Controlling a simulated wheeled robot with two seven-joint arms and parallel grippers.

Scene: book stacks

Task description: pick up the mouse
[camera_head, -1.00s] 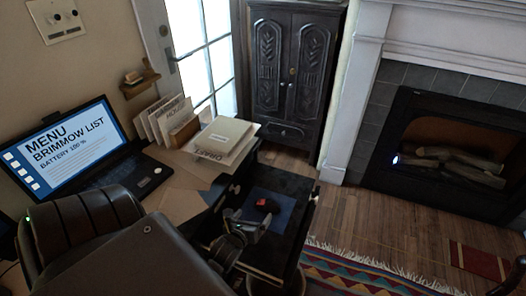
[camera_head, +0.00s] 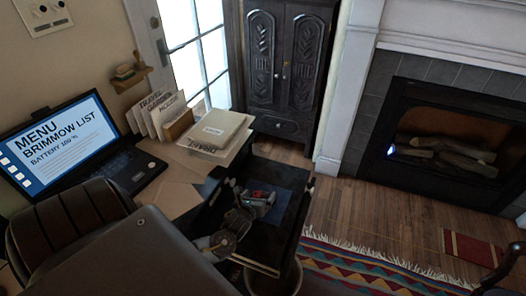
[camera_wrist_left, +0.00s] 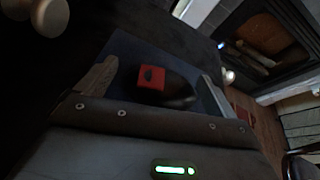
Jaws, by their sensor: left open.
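The mouse (camera_wrist_left: 178,90) is dark with a red patch on top. It lies on a blue mat (camera_wrist_left: 122,48) over a dark surface that looks like a pulled-out drawer (camera_head: 297,215). In the head view only a bit of red shows between the fingers, and the rest of the mouse is hidden. My left gripper (camera_head: 259,197) is over the mat at the mouse. In the left wrist view the left gripper (camera_wrist_left: 158,72) is open, with one finger on each side of the mouse and gaps between. A dark part at the lower right edge looks like my right arm; its jaws are unclear.
A desk at left holds a laptop (camera_head: 72,150), standing folders (camera_head: 163,115) and a stack of papers or books (camera_head: 216,130). A dark chair (camera_head: 65,220) stands in front. A cabinet (camera_head: 290,70) and fireplace (camera_head: 440,140) are behind.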

